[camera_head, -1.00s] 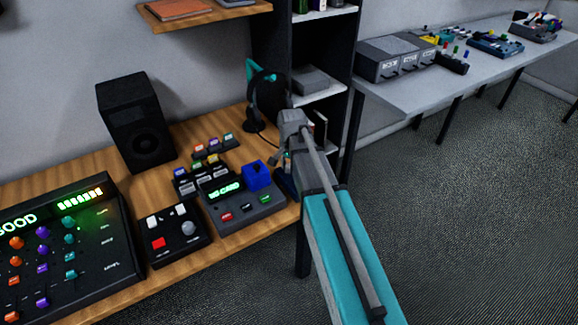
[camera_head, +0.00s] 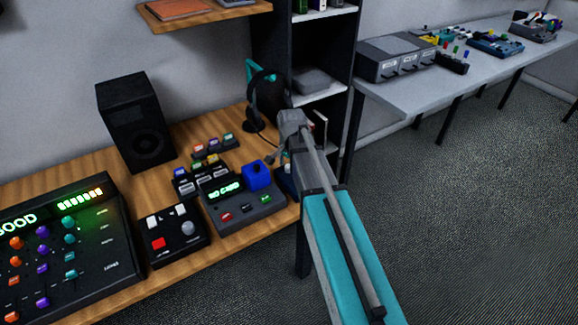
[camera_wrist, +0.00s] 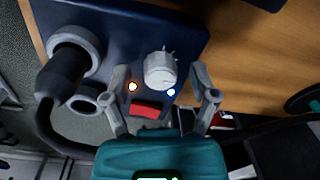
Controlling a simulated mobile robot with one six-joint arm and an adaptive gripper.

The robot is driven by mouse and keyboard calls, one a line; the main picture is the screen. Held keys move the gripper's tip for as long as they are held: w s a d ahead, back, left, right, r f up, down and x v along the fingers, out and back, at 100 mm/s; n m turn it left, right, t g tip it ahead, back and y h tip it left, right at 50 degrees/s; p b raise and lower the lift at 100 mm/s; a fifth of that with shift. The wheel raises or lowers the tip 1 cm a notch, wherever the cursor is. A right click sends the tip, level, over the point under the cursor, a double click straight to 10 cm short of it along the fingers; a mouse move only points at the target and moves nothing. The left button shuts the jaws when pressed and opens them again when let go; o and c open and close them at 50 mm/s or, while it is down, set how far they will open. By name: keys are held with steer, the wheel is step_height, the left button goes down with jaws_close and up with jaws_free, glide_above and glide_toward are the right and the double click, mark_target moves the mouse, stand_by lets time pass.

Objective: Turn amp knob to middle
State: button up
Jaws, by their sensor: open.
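The amp (camera_wrist: 118,35) is a dark blue box in the wrist view. On its face are a light grey round knob (camera_wrist: 160,70), a red button (camera_wrist: 146,110), and an orange and a blue light. A dark plug sits in a grey ring socket at its left, with a second grey ring below. My gripper (camera_wrist: 161,78) is open, with one finger on each side of the knob. Gaps show between fingers and knob; whether the tips reach the knob's height, I cannot tell.
On the wooden desk stand a card reader (camera_head: 240,211) with a blue block, a small button box (camera_head: 174,236), a lit mixer (camera_head: 105,285), a speaker (camera_head: 136,122) and headphones (camera_head: 267,100) on a stand. A shelf unit (camera_head: 345,75) rises behind my arm. Open floor lies right.

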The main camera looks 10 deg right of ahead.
steer(key=shift+m, duration=0.6)
steer(key=shift+r+p, duration=0.45)
step_height(320, 180, up, 13)
steer(key=p, duration=1.3)
steer(key=shift+s+d, duration=0.15)
steer(key=shift+s, duration=0.1)
steer(key=shift+f, duration=0.1)
steer(key=s+a+n, duration=0.2)
steer(key=s+n, duration=1)
steer(key=s, duration=0.3)
steer(key=shift+s, duration=0.25)
